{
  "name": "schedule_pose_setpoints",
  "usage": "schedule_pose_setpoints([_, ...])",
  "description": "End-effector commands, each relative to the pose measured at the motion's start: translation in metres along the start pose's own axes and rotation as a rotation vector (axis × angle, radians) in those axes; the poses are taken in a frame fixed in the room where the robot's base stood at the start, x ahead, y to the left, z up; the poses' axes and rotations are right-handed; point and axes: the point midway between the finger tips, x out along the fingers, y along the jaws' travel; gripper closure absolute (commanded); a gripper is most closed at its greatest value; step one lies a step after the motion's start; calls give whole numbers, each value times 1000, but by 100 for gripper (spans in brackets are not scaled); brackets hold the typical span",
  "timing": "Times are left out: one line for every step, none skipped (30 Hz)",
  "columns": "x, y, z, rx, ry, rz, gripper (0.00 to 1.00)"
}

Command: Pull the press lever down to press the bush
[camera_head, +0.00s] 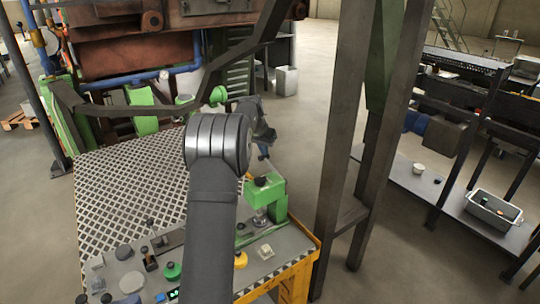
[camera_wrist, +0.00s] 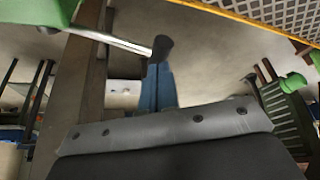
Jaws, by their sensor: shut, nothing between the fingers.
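The green press (camera_head: 268,193) stands on the near right part of the workbench, partly behind my arm. In the wrist view, a corner of its green body (camera_wrist: 30,45) shows at top left. Its lever, a bright metal rod (camera_wrist: 112,40) with a black knob (camera_wrist: 161,47), sticks out from there to the right. My gripper (camera_wrist: 157,68) has blue fingers, closed together and empty, with their tips at the knob. I cannot tell whether they touch it. In the head view, my gripper (camera_head: 263,152) is just above the press. The bush cannot be made out.
A patterned metal plate (camera_head: 130,195) covers the bench left of my arm. Small knobs and buttons (camera_head: 130,282) sit at its near edge. A dark steel post (camera_head: 345,130) rises close to the right of the press. A grey bin (camera_head: 492,210) stands on the right-hand shelf.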

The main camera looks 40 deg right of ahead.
Motion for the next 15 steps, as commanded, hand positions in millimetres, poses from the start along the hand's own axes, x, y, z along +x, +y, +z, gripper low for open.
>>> schedule_pose_setpoints([3,0,2,-1,-6,2,100])
schedule_pose_setpoints([3,0,2,-1,-6,2,100])
schedule_pose_setpoints([3,0,2,-1,-6,2,100])
schedule_pose_setpoints([3,0,2,-1,-6,2,100])
schedule_pose_setpoints([3,0,2,-1,-6,2,100])
schedule_pose_setpoints([3,0,2,-1,-6,2,100])
schedule_pose_setpoints([3,0,2,-1,-6,2,100])
schedule_pose_setpoints([3,0,2,-1,-6,2,100])
schedule_pose_setpoints([3,0,2,-1,-6,2,100])
schedule_pose_setpoints([3,0,2,-1,-6,2,100])
schedule_pose_setpoints([3,0,3,-1,-6,2,100])
schedule_pose_setpoints([4,0,3,-1,-7,2,100])
schedule_pose_setpoints([5,0,3,-1,-7,2,100])
schedule_pose_setpoints([6,-1,3,-1,-7,2,100])
schedule_pose_setpoints([7,-1,4,-1,-7,2,100])
